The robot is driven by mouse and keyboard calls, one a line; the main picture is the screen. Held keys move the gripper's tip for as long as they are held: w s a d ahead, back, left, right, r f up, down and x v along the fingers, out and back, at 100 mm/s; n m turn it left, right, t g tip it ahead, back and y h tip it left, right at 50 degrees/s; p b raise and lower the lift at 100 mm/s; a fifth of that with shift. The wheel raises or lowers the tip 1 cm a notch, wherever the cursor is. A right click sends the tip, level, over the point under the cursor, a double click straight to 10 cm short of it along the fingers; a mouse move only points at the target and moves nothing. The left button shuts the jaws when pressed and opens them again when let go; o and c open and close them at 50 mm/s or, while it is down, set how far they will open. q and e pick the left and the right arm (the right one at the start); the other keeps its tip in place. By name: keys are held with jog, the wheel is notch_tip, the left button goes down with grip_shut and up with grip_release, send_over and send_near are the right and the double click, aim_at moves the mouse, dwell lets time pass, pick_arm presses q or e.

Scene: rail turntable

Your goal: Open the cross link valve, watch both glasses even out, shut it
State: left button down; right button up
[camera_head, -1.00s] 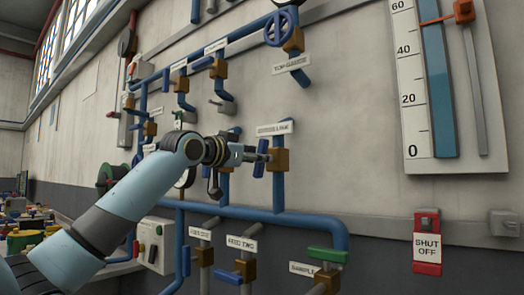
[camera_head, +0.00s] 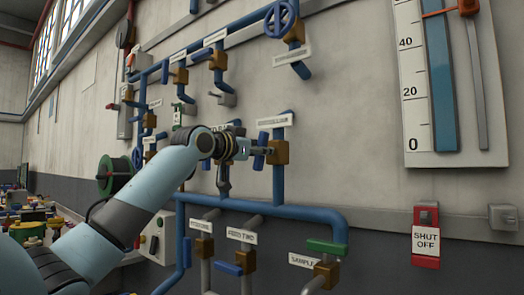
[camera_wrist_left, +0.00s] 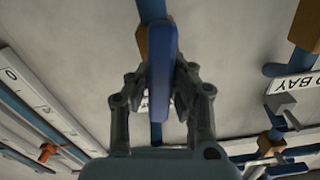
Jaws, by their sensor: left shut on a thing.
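My left gripper (camera_head: 262,151) reaches the pipe wall in the head view and is shut on a blue valve handle (camera_head: 259,161). The handle stands roughly upright beside a brown valve body (camera_head: 279,153) on a vertical blue pipe. The label (camera_head: 274,121) above it is too blurred to read. In the left wrist view, the two fingers (camera_wrist_left: 161,82) of my gripper flank the same blue handle (camera_wrist_left: 162,60). One tall gauge glass (camera_head: 440,85) with a blue column and a numbered scale shows at the right. A second glass cannot be made out. My right gripper is out of view.
Several other valves share this wall, including a blue handwheel (camera_head: 281,20) above and a green-handled valve (camera_head: 326,247) below. A red SHUT OFF box (camera_head: 426,238) is at the right. The wall between valve and gauge is clear.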

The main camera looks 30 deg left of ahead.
pick_arm(q)
jog(key=shift+m, duration=0.4)
jog(key=m+p, duration=0.1)
jog(key=m, duration=0.1)
jog(key=shift+m, duration=0.3)
jog(key=m+p, duration=0.1)
jog(key=m, duration=0.2)
jog(key=shift+d+f+m, duration=0.1)
jog(key=shift+m, duration=0.3)
jog(key=m, duration=0.4)
jog(key=shift+f+p, duration=0.1)
jog(key=shift+p, duration=0.3)
jog(key=shift+d+f+m, duration=0.1)
jog(key=shift+m, duration=1.9)
jog(key=c, duration=1.2)
grip_release()
jog(key=shift+o, duration=0.2)
